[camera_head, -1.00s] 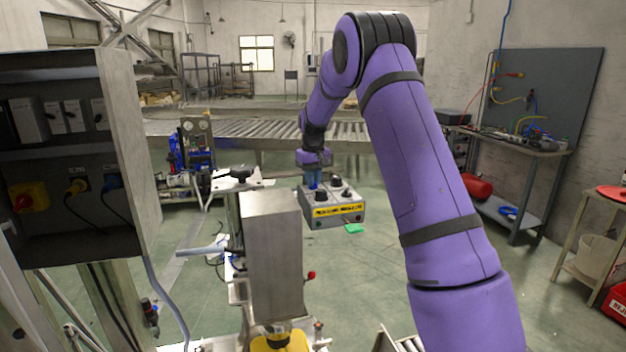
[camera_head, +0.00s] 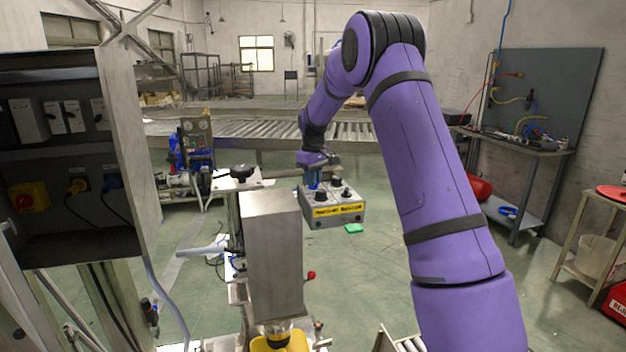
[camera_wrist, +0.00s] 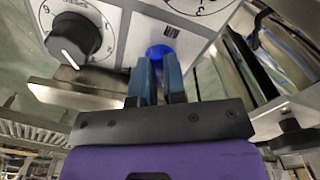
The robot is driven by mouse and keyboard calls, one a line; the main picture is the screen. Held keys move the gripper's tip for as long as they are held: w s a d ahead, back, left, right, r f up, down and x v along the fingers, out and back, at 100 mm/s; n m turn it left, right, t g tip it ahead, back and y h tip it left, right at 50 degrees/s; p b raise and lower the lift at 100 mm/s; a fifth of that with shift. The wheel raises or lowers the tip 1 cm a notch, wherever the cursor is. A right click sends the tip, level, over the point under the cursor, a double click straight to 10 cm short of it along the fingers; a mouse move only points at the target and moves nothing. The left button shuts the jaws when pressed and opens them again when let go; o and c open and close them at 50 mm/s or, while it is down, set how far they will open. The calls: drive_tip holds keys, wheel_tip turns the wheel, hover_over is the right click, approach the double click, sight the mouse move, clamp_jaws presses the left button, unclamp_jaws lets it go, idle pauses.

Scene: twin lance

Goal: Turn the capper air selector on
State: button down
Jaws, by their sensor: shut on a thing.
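The grey control box (camera_head: 345,212) with a yellow label hangs over the floor near the middle of the head view. Dark knobs stand on its top. In the wrist view, one black knob (camera_wrist: 73,40) with a white pointer line sits on a numbered dial at the upper left. My gripper (camera_wrist: 158,62) points at the panel, its blue fingers close together around a small part beside a round blue spot (camera_wrist: 160,51). The fingers mostly hide the held part, apparently a selector. In the head view, my gripper (camera_head: 314,183) is at the box's back left corner.
A tall metal housing (camera_head: 273,255) stands just left of the box. An open electrical cabinet (camera_head: 130,150) is at the left. A roller conveyor (camera_head: 270,130) runs behind the box. A workbench (camera_head: 525,145) stands at the right, with open floor between.

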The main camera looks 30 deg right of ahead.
drive_tip(key=c, duration=1.2)
unclamp_jaws()
wheel_tip(320, 180, up, 11)
drive_tip(key=shift+f, duration=0.1)
drive_tip(key=s+a+r+t, duration=0.1)
drive_tip(key=s+a+r, duration=0.3)
drive_tip(key=s, duration=0.3)
drive_tip(key=s+a+r+m+t, duration=0.1)
drive_tip(key=s+a+r, duration=0.3)
drive_tip(key=s, duration=0.3)
drive_tip(key=s+a+r+t, duration=0.1)
drive_tip(key=s+a+r, duration=0.3)
drive_tip(key=s, duration=0.3)
drive_tip(key=s+a+f, duration=0.2)
drive_tip(key=s, duration=0.6)
drive_tip(key=s+a+f+m+t, duration=0.1)
drive_tip(key=s+a+f, duration=0.1)
drive_tip(key=s, duration=0.6)
drive_tip(key=s+a+f+m+t, duration=0.1)
drive_tip(key=s+a+f, duration=0.1)
drive_tip(key=s, duration=0.6)
drive_tip(key=shift+a+f, duration=0.15)
drive_tip(key=shift+f, duration=0.35)
